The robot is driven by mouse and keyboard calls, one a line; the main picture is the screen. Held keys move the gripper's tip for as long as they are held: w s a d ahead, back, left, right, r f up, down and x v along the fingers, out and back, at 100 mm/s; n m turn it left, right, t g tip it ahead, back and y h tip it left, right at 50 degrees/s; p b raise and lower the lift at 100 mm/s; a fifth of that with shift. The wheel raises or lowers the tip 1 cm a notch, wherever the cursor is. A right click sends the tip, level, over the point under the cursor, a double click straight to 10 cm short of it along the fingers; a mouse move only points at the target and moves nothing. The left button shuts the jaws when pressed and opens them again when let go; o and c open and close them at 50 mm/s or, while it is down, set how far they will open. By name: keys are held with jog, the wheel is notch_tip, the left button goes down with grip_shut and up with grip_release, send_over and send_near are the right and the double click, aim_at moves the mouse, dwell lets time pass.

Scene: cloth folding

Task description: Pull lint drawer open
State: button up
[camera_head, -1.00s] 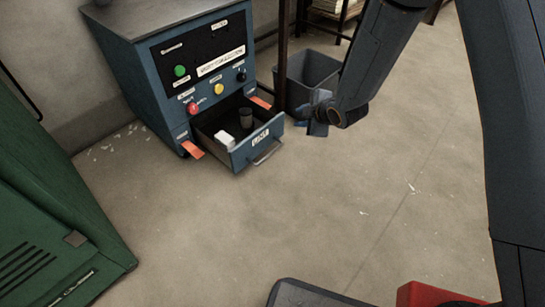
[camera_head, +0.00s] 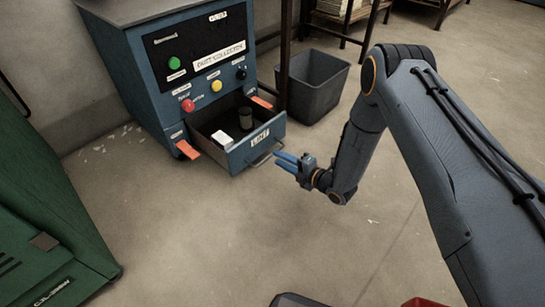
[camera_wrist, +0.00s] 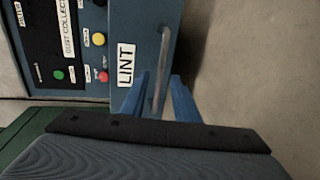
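The lint drawer (camera_head: 240,151) is at the bottom of the blue cabinet and stands out from its front, with its inside showing. Its white label reads LINT, and the label also shows in the wrist view (camera_wrist: 126,65). A grey bar handle (camera_head: 264,160) is on the drawer front. My gripper (camera_head: 279,160) is just right of the handle, its two blue fingers apart. In the wrist view the handle (camera_wrist: 163,60) lies between the lines of the open fingers (camera_wrist: 160,78); I cannot tell whether they touch it. A white block (camera_head: 222,139) and a dark cylinder (camera_head: 245,118) are in the drawer.
The blue cabinet (camera_head: 150,95) has buttons and orange tabs beside the drawer. A grey bin (camera_head: 315,85) stands right of it. A green machine (camera_head: 50,210) is at the left. A red object (camera_head: 425,302) is at the bottom edge. The floor before the drawer is clear.

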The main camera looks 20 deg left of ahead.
jog(key=b+x, duration=0.2)
jog(key=x, duration=0.3)
jog(key=shift+d, duration=0.1)
grip_shut()
